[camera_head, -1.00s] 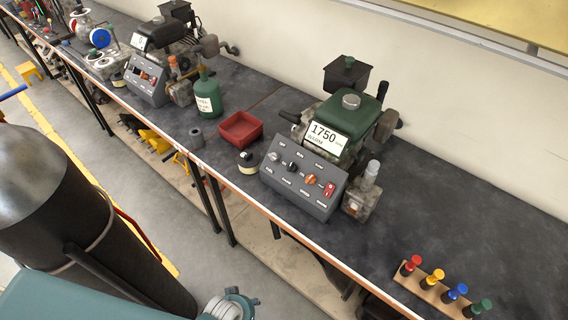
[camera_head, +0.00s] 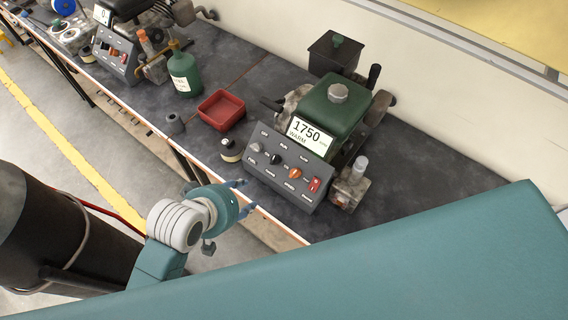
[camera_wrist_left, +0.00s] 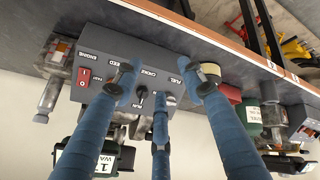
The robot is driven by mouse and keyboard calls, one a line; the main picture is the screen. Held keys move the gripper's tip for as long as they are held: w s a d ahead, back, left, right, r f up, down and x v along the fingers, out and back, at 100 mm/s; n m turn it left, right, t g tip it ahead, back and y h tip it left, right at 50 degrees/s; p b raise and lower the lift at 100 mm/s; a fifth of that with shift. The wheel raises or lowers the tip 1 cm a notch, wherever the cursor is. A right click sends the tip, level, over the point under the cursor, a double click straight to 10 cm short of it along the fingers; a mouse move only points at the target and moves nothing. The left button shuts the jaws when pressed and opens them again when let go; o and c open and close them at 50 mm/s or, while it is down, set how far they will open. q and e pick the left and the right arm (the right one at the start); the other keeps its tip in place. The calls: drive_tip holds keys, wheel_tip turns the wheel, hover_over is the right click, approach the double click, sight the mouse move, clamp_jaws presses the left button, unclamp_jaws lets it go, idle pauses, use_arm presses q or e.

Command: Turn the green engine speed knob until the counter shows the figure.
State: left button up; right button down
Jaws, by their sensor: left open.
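The green engine (camera_head: 335,105) stands on the bench behind a grey control panel (camera_head: 262,176). Its counter (camera_head: 311,136) reads 1750 WARM. The orange speed knob (camera_head: 295,173) sits between the black choke knob (camera_head: 275,158) and the red engine switch (camera_head: 314,185). My left gripper (camera_head: 244,197) is open and empty by the panel's front left edge, apart from the speed knob. In the left wrist view its fingers (camera_wrist_left: 158,80) spread in front of the panel; the choke knob (camera_wrist_left: 142,92) shows between them, and a finger hides the speed knob. My right gripper is out of view.
A red tray (camera_head: 221,110), a green bottle (camera_head: 184,72) and a small black-and-cream round item (camera_head: 231,150) stand left of the panel. A second engine's panel (camera_head: 116,54) is farther left. A gas cylinder (camera_head: 60,235) stands on the floor. My teal body part covers the lower right.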

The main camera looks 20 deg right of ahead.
use_arm(q)
drive_tip(key=n+h, duration=0.1)
drive_tip(key=h, duration=0.1)
approach(293, 173)
drive_tip(key=a, duration=0.1)
drive_tip(key=shift+n, duration=0.3)
drive_tip(key=p+x, duration=0.1)
drive_tip(key=x, duration=0.4)
drive_tip(key=p+x, duration=0.1)
drive_tip(key=x, duration=0.4)
drive_tip(key=shift+s+d, duration=0.1)
drive_tip(key=shift+d, duration=0.25)
drive_tip(key=shift+r, duration=0.1)
clamp_jaws()
